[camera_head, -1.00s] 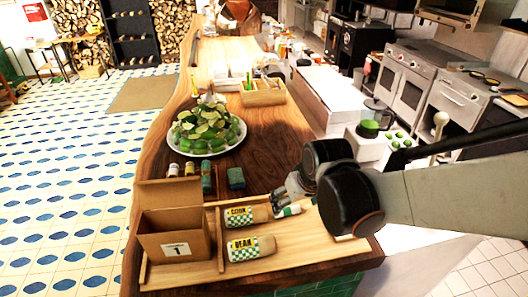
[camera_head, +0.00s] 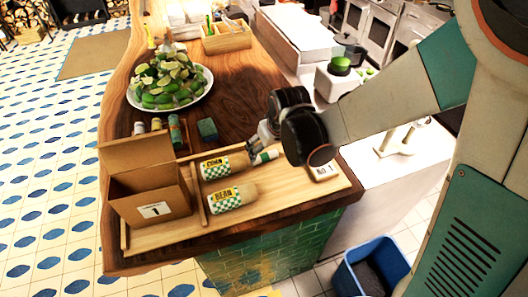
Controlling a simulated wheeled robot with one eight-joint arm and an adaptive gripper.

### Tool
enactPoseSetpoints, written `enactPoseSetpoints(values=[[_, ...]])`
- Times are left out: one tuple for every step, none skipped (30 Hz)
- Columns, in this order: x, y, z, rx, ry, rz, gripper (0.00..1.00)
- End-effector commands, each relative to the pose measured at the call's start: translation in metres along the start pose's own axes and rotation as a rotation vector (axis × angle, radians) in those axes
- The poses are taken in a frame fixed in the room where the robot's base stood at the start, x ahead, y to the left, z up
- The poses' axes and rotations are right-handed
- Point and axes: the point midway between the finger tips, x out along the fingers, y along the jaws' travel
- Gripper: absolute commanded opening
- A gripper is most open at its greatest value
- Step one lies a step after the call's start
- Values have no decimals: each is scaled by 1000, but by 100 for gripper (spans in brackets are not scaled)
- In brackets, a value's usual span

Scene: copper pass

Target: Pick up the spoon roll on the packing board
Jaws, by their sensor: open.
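The wooden packing board (camera_head: 290,185) lies along the near end of the counter. A small white and green roll (camera_head: 265,157), which looks like the spoon roll, lies on it beside the upper checked packet. My gripper (camera_head: 256,141) is open and empty, at the roll's upper left side. I cannot tell whether its fingers touch the roll. My dark wrist hides the area just right of the roll. Two tan packets with green checks and yellow labels, an upper one (camera_head: 222,166) and a lower one (camera_head: 230,198), lie left of the roll.
An open cardboard box (camera_head: 137,192) marked 1 stands at the board's left end. A small numbered card (camera_head: 323,172) lies at its right. A plate of limes (camera_head: 168,82), small jars and a green block (camera_head: 207,129) stand behind. A blue bin (camera_head: 372,262) stands on the floor.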

Motion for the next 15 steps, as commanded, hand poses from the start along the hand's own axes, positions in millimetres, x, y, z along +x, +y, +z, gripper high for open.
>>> enactPoseSetpoints(values=[[3, 0, 0, 0, 0, 0, 80], [4, 0, 0, 0, 0, 0, 80], [5, 0, 0, 0, 0, 0, 80], [6, 0, 0, 0, 0, 0, 80], [8, 0, 0, 0, 0, 0, 80], [11, 0, 0, 0, 0, 0, 80], [14, 0, 0, 0, 0, 0, 80], [18, -1, 1, 0, 0, 0, 80], [24, -1, 1, 0, 0, 0, 80], [28, -1, 1, 0, 0, 0, 80], [33, -1, 1, 0, 0, 0, 80], [40, -2, 1, 0, 0, 0, 80], [44, -2, 1, 1, 0, 0, 80], [48, -2, 1, 1, 0, 0, 80], [52, -2, 1, 1, 0, 0, 80]])
